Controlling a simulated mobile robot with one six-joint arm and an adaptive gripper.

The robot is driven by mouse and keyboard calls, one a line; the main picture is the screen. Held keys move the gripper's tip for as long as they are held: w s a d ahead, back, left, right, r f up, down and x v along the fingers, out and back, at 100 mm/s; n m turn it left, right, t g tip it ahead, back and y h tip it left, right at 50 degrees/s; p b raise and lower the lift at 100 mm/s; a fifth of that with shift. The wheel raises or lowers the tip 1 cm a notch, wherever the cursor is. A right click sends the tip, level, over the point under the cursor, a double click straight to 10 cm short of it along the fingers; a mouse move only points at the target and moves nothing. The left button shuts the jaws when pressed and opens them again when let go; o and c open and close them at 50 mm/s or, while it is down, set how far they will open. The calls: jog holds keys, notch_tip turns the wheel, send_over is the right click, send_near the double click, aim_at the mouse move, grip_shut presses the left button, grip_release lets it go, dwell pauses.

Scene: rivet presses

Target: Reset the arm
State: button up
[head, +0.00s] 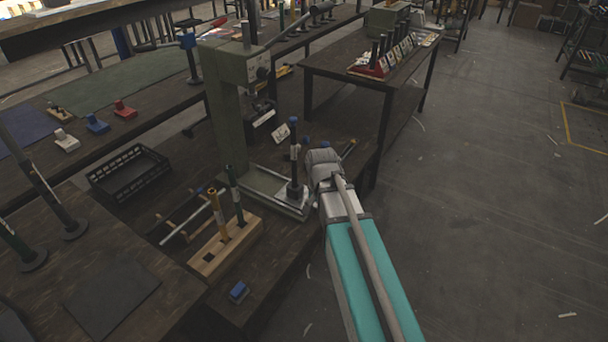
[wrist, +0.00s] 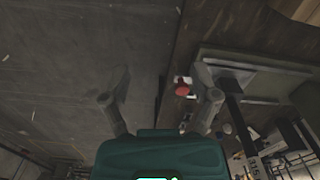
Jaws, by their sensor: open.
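My arm reaches up from the bottom of the head view, a teal link ending in a grey and white wrist beside the green-grey rivet press (head: 226,110). In the head view, my gripper's fingers cannot be made out past the wrist. In the wrist view, my gripper (wrist: 160,92) has its two grey fingers wide apart with nothing held between them. A small red round part on a white piece (wrist: 183,89) shows beyond the fingers, close to the right one. The press's base plate is at the right of that view.
A wooden block (head: 225,248) with upright tools stands left of the press, near a black crate (head: 128,172) and a small blue piece (head: 238,291). A dark rod with a blue top (head: 293,155) stands close left of my wrist. Open floor (head: 500,220) lies right.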

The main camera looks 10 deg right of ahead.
jog(key=s+a+n, duration=0.3)
jog(key=s+n, duration=0.3)
jog(key=s, duration=0.1)
notch_tip(320, 180, up, 21)
jog(key=p, duration=2.1)
jog(key=shift+s+n, duration=0.25)
jog(key=shift+n, duration=0.15)
jog(key=shift+d, duration=0.1)
dwell(1.2)
